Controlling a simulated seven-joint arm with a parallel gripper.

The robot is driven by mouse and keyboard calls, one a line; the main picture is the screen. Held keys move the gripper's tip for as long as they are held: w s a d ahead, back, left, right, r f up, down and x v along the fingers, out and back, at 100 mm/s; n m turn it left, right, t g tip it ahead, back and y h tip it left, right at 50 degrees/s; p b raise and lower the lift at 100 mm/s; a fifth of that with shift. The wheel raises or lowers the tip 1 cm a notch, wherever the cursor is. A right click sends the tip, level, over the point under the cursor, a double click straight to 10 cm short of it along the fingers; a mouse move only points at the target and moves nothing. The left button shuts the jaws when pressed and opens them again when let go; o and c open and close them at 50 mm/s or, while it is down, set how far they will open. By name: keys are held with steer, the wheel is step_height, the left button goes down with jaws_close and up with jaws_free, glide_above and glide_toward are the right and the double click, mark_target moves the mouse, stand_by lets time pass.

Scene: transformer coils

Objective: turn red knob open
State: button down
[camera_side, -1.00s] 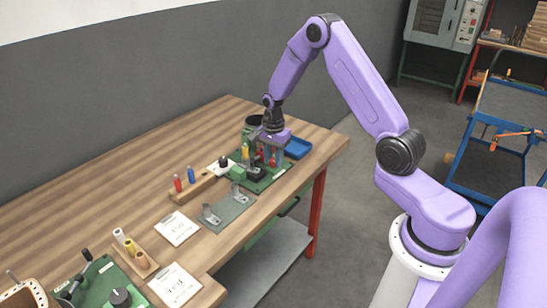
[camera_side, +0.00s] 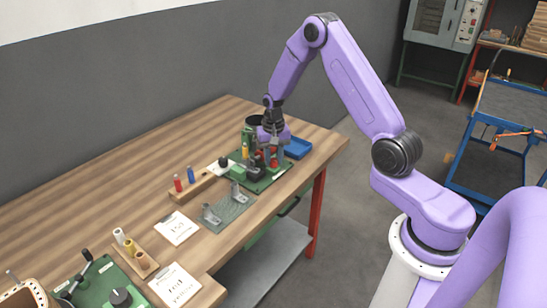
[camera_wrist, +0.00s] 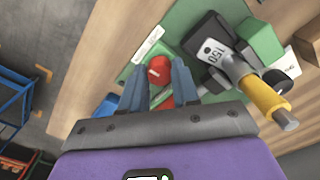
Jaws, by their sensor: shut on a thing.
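The red knob (camera_wrist: 158,68) sits on the green board (camera_wrist: 195,14) in the wrist view, between the two grey fingers of my gripper (camera_wrist: 159,82). The fingers are closed against its sides. In the side view my gripper (camera_side: 268,154) points down over the green board near the far end of the bench, and the fingers largely hide what they hold. A second red part shows behind the knob, close to the palm, in the wrist view; its shape is partly hidden.
A blue tray (camera_side: 297,148) is close by. A grey plate with brackets (camera_side: 228,212) lies nearer on the bench.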

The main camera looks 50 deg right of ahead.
mark_target(273, 160)
steer(key=shift+n, duration=0.3)
steer(key=c, duration=0.8)
jaws_free()
step_height(273, 160, up, 18)
steer(key=shift+f, duration=0.25)
